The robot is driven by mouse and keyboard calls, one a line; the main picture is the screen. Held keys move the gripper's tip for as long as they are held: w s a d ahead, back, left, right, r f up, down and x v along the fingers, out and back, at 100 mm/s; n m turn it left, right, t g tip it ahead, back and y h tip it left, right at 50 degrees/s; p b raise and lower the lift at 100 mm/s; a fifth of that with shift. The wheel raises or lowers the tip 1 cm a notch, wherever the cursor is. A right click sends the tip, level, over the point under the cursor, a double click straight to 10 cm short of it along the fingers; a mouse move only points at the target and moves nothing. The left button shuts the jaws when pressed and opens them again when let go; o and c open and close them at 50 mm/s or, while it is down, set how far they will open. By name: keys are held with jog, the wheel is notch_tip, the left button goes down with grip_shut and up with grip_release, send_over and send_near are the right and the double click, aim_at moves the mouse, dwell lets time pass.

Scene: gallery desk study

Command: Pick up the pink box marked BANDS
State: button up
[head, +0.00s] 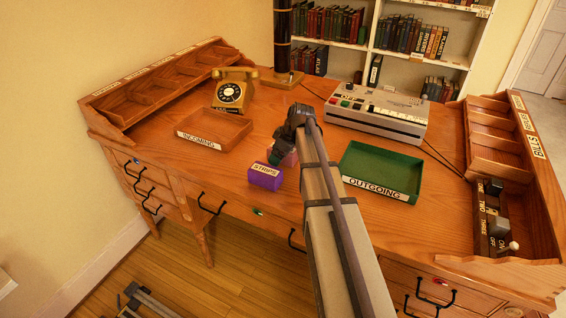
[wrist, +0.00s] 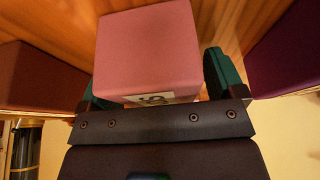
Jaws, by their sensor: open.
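The pink box (wrist: 150,50) fills the upper middle of the wrist view. A white label with dark lettering shows at its lower edge, mostly cut off by my gripper, so I cannot read the whole word. My gripper (wrist: 158,82) is open, with a green finger on each side of the box. A strip of wood shows between the box and the right finger. In the head view, a bit of the pink box (head: 290,158) shows at my gripper (head: 282,151), largely hidden behind the arm and fingers.
The purple STRIPS box (head: 265,176) stands close by at the front left. A brownish-red block (wrist: 35,75) is at left in the wrist view. The INCOMING tray (head: 214,130) and green OUTGOING tray (head: 382,172) flank my arm. Open desk lies behind.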

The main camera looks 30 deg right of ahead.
jog(key=shift+r, duration=0.15)
jog(key=shift+f, duration=0.2)
jog(key=c, duration=1.1)
